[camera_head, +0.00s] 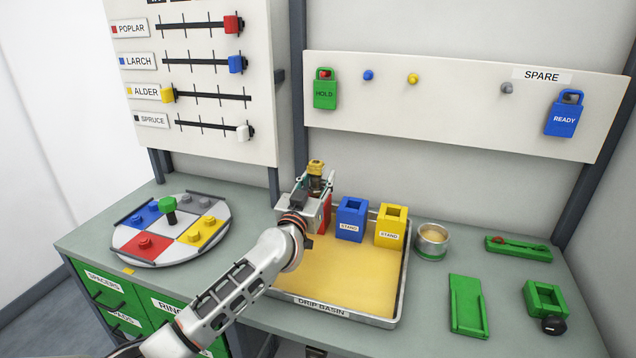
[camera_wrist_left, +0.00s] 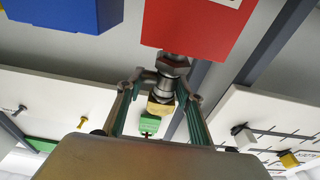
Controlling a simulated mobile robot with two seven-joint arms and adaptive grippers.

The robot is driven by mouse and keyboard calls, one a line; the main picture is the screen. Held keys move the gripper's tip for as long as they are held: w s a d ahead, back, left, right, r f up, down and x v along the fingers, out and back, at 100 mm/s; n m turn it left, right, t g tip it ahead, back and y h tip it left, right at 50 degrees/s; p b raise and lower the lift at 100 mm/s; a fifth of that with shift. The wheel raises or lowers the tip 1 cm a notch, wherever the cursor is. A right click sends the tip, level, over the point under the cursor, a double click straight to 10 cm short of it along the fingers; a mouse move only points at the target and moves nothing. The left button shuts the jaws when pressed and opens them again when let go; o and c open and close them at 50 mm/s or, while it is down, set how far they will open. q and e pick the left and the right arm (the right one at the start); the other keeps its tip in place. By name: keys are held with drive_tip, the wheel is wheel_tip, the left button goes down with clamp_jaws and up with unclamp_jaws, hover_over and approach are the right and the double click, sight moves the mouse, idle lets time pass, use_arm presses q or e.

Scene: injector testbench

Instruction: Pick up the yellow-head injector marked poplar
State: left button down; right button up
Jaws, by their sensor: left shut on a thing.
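The yellow-head injector (camera_head: 316,167) stands upright at the back left of the drip basin. Its yellow head (camera_wrist_left: 160,106) and grey hex nut (camera_wrist_left: 173,66) show in the wrist view. My left gripper (camera_head: 316,184) is shut on the injector, with a finger on each side of it. The red stand (camera_head: 326,214) is mostly hidden behind my gripper; it fills the top of the wrist view (camera_wrist_left: 200,28), right by the nut. I cannot tell whether the injector is still seated in it. No poplar mark is readable on the injector. My right gripper is not in view.
Blue (camera_head: 351,220) and yellow (camera_head: 391,226) stands sit right of my gripper in the drip basin (camera_head: 405,270). A round tin (camera_head: 432,242) and green fixtures (camera_head: 468,305) lie further right. A colored turntable (camera_head: 125,240) is at left. The board's POPLAR row (camera_head: 130,28) has a red slider.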

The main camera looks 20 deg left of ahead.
sight(318, 162)
use_arm(q)
wheel_tip(318, 162, up, 5)
drive_tip(key=shift+a+r+p, duration=0.1)
drive_tip(key=shift+p, duration=0.85)
wheel_tip(318, 162, up, 7)
drive_tip(key=shift+f+p, duration=0.1)
drive_tip(key=shift+p, duration=0.45)
wheel_tip(318, 162, up, 7)
drive_tip(key=shift+f, duration=0.2)
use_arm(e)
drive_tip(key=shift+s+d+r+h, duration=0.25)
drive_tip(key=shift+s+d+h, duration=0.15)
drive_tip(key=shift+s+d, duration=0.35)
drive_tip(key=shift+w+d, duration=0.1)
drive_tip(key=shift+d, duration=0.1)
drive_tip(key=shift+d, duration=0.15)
